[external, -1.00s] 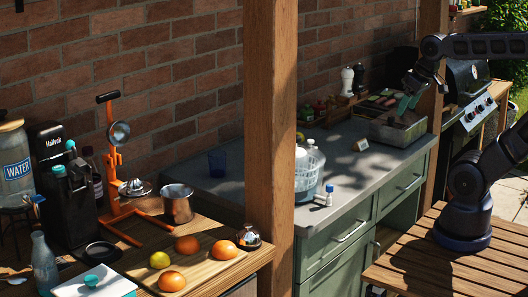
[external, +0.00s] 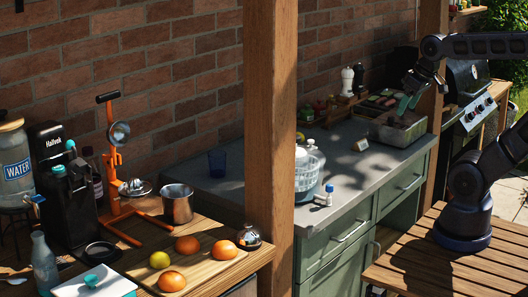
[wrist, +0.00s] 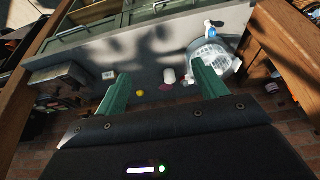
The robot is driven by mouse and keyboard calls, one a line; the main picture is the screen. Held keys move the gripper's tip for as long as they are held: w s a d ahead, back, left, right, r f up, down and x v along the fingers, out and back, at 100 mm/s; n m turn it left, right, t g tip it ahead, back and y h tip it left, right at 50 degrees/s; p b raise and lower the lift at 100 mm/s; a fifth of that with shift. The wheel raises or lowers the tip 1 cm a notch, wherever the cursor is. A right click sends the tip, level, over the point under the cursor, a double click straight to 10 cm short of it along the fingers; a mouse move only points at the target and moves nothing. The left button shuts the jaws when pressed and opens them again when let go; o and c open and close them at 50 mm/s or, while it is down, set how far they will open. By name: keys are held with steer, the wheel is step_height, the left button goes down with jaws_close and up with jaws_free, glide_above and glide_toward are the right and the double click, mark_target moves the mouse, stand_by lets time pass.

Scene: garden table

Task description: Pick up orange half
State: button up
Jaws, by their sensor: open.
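Several orange fruits lie on the wooden cutting board (external: 200,268) at the lower left of the external view: one at the back (external: 187,244), one at the right (external: 223,250) and one at the front (external: 172,281). I cannot tell which is a half. My gripper (external: 404,103) is far from them, above the grey box on the counter at the right. In the wrist view its two green fingers (wrist: 162,85) are spread apart with nothing held between them. No orange half can be made out in the wrist view.
A lemon (external: 159,260) lies among the oranges. An orange juicer press (external: 113,160) and a metal pot (external: 177,204) stand behind the board.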

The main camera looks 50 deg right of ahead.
steer(key=o, duration=0.3)
steer(key=shift+a, duration=0.1)
